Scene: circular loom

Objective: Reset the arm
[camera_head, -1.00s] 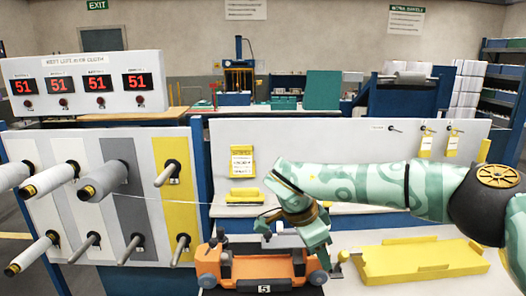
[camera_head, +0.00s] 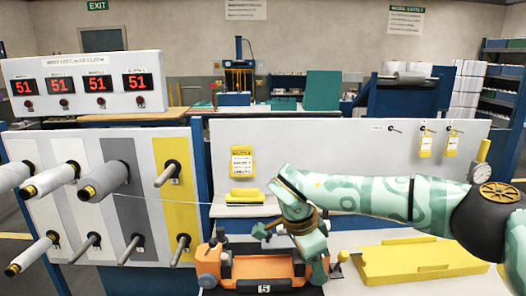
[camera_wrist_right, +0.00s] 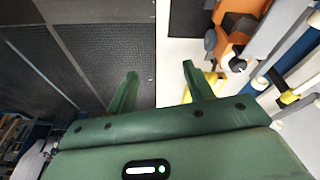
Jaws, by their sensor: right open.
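My right arm (camera_head: 365,198), pale green with darker patterns, reaches in from the right in the head view. Its wrist bends down, and my right gripper (camera_head: 318,262) hangs at the right end of the orange carriage marked 5 (camera_head: 262,268). Whether it touches the carriage cannot be told. In the right wrist view my right gripper (camera_wrist_right: 160,72) has its two green fingers wide apart with nothing between them. The orange carriage (camera_wrist_right: 236,38) also shows there, off to the right of the fingers. My left gripper is not in view.
A yellow tray (camera_head: 420,262) lies right of the carriage. Spools and pegs stick out of the panel (camera_head: 130,222) at left, and a thread runs from the grey spool (camera_head: 103,181) towards the arm. A yellow block (camera_head: 245,197) sits behind the carriage.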

